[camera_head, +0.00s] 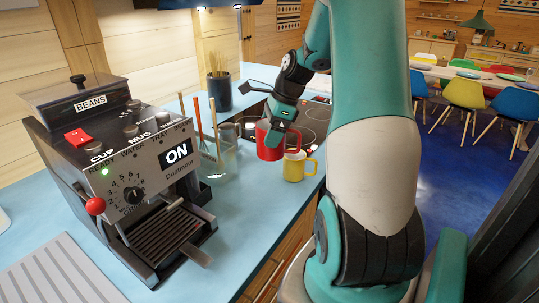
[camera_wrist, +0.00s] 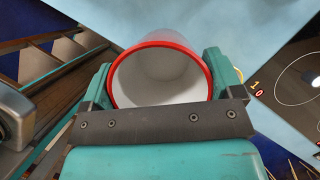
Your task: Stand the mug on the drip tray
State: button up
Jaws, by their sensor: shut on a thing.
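The mug looks upright and empty. The slatted drip tray (camera_head: 165,236) is at the foot of the coffee machine (camera_head: 125,160), left of my gripper. Nothing stands on the tray.
A yellow mug (camera_head: 294,167) stands on the counter (camera_head: 240,230) near its edge. A glass jar with utensils (camera_head: 217,165) stands between the machine and my gripper. A dark hob (camera_head: 310,120) and a dark pot (camera_head: 219,92) are behind. The counter right of the tray is clear.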

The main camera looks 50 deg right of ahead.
aim_at(171, 237)
jog(key=k, duration=1)
